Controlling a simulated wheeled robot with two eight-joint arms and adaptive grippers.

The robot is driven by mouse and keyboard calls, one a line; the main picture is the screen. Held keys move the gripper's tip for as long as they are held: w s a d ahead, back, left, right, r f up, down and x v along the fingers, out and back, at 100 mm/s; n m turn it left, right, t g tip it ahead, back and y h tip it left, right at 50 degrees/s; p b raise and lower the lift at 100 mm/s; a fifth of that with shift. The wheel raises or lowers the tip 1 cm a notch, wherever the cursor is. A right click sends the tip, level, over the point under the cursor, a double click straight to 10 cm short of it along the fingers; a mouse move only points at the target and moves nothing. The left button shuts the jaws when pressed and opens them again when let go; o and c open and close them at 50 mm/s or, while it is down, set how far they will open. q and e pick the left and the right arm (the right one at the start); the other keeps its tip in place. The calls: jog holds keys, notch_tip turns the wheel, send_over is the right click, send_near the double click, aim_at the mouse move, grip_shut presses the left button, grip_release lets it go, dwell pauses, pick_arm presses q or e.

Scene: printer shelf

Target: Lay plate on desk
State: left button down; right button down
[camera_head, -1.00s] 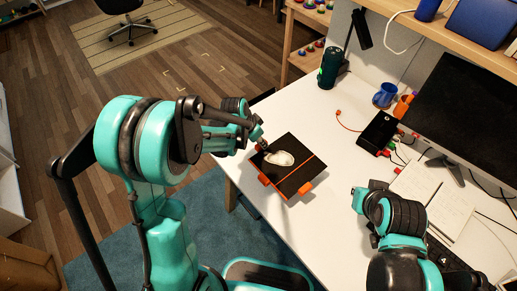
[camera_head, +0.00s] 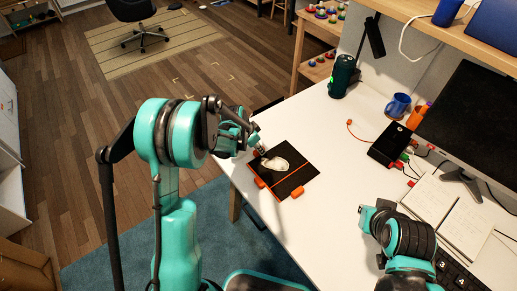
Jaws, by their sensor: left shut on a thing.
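The plate (camera_head: 299,178) is a dark square sheet with an orange line across it and orange tabs on its near edge. A whitish oval piece (camera_head: 275,164) is on top of it. My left gripper (camera_head: 260,151) is shut on the plate at its far left edge. The plate is over the left part of the white desk (camera_head: 317,222), close to the desk's edge. I cannot tell whether it touches the surface. My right gripper (camera_head: 365,216) is above the desk at right, apart from the plate; its fingers do not show clearly.
A dark green cylinder (camera_head: 343,76), a blue mug (camera_head: 398,105) and a black box (camera_head: 389,145) with cables stand behind. A monitor (camera_head: 470,123), an open notebook (camera_head: 447,215) and a keyboard (camera_head: 459,272) occupy the right. Desk between plate and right arm is clear.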

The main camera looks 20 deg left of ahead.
pick_arm(q)
jog(key=shift+f, duration=0.1)
jog(key=c, duration=1.4)
grip_release()
jog(key=s+r+n+t+y+p, duration=0.1)
jog(key=s+r+n+p, duration=0.1)
jog(key=s+r, duration=0.7)
jog(key=s+r+n+y+p, duration=0.15)
jog(key=s+r, duration=0.35)
jog(key=r, duration=0.7)
jog(key=s+n+t, duration=0.1)
jog(key=s, duration=0.3)
jog(key=s+r+n, duration=0.1)
jog(key=s, duration=0.3)
jog(key=s+n+t, duration=0.1)
jog(key=s+n, duration=0.1)
jog(key=s, duration=0.1)
jog(key=shift+s+a+r+t+p, duration=0.1)
jog(key=shift+s+r+t+p, duration=0.2)
jog(key=shift+s+p, duration=0.1)
